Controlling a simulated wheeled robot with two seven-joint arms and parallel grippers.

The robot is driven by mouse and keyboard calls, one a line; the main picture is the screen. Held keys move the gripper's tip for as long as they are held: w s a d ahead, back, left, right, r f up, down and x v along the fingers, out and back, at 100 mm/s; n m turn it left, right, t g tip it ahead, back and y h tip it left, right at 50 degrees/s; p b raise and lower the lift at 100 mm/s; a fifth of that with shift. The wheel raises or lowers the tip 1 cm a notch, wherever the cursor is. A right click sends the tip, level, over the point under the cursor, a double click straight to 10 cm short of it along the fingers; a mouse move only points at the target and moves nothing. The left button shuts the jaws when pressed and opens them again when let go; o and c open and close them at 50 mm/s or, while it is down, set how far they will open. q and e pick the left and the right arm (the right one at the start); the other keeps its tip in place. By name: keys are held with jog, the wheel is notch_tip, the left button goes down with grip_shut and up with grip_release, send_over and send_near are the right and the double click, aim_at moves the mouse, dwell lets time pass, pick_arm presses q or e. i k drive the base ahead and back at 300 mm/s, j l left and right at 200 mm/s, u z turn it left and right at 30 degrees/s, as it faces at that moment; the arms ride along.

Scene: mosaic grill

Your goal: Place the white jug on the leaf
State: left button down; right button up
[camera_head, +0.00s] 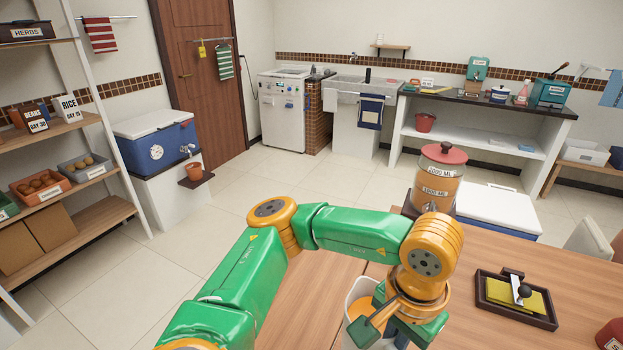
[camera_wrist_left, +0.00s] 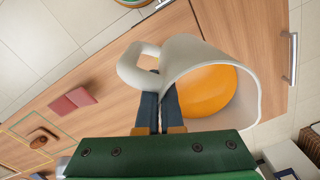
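The white jug (camera_head: 352,293) is at the bottom middle of the head view, partly hidden by my left arm. In the wrist view the jug (camera_wrist_left: 185,60) shows its open mouth, with orange contents inside. My left gripper (camera_wrist_left: 160,95) has its fingers close together at the jug's handle (camera_wrist_left: 138,66), apparently pinching it. In the head view the gripper (camera_head: 378,318) is at the jug's right side. Whether the jug touches the wood is unclear. A seam divides the wooden top; the left section (camera_head: 300,290) may be the leaf. My right gripper is not visible.
A red-lidded dispenser (camera_head: 437,178) with orange contents stands at the table's far edge. A dark tray (camera_head: 535,318) with a yellow item lies on the table (camera_head: 470,335) at right, and a red object (camera_head: 611,335) at the corner. The left section looks bare beside my arm.

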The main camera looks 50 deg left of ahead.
aim_at(321, 270)
jog(key=k+j+z, duration=0.2)
jog(key=j, duration=0.25)
jog(key=j+z, duration=0.2)
jog(key=j, duration=0.25)
jog(key=k+j+z, duration=0.2)
jog(key=j, duration=0.25)
jog(key=k+j+z, duration=0.2)
jog(key=j, duration=0.2)
jog(key=k+j+z, duration=0.2)
jog(key=j, duration=0.15)
jog(key=j+z, duration=0.4)
jog(key=j, duration=0.85)
